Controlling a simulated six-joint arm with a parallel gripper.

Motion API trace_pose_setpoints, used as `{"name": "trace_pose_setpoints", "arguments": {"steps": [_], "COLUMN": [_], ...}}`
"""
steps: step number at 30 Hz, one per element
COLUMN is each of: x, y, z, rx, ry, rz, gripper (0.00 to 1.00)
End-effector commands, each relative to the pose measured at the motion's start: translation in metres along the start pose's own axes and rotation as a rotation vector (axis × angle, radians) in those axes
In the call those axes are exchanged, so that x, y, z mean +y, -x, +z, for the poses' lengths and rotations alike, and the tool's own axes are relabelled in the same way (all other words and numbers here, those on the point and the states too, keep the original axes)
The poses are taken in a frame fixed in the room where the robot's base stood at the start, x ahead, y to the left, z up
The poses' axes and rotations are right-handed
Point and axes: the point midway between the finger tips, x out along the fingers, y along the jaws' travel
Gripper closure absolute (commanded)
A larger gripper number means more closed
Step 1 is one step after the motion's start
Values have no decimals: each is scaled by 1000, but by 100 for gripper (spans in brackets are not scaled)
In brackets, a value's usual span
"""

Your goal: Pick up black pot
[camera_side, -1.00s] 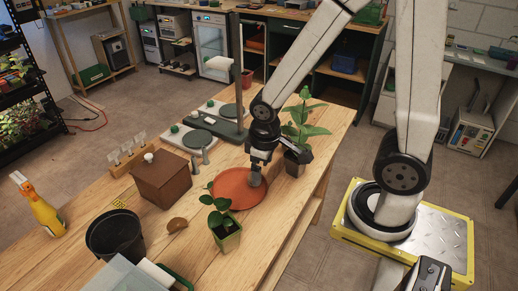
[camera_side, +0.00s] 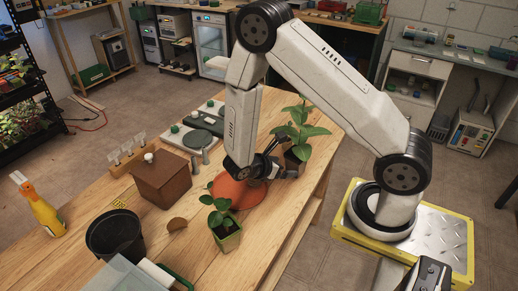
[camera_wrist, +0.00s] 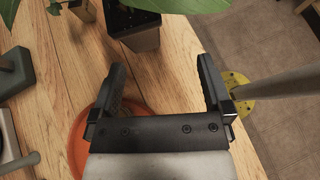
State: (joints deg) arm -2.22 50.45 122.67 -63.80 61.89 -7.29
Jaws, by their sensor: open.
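A small dark, nearly black pot (camera_side: 297,160) with a broad-leaved plant (camera_side: 300,128) stands near the table's right edge in the side view. In the wrist view the dark pot (camera_wrist: 144,37) is at the top, ahead of the jaws and slightly left, partly cut off and overhung by leaves. My gripper (camera_side: 282,169) is low beside it in the side view, pointing right over the terracotta saucer. In the wrist view my gripper (camera_wrist: 161,68) is open, with nothing between the fingers. A larger, empty black pot (camera_side: 115,236) stands at the front left, far from my gripper.
The terracotta saucer (camera_side: 238,195) lies under my wrist. A green pot with a seedling (camera_side: 227,235) stands in front of it. A brown box (camera_side: 161,180) and a grey stand (camera_side: 215,128) are to the left and behind. Bare wood (camera_wrist: 50,75) shows left of the jaws.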

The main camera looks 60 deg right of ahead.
Motion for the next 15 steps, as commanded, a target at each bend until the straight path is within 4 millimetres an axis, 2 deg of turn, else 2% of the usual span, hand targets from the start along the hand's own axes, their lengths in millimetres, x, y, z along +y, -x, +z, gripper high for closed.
{"name": "trace_pose_setpoints", "arguments": {"steps": [6, 15], "x": [15, 20], "y": [-14, -18], "z": [-8, -10], "rx": [-125, -157], "ry": [127, 157], "rz": [89, 117], "gripper": [0, 0]}}
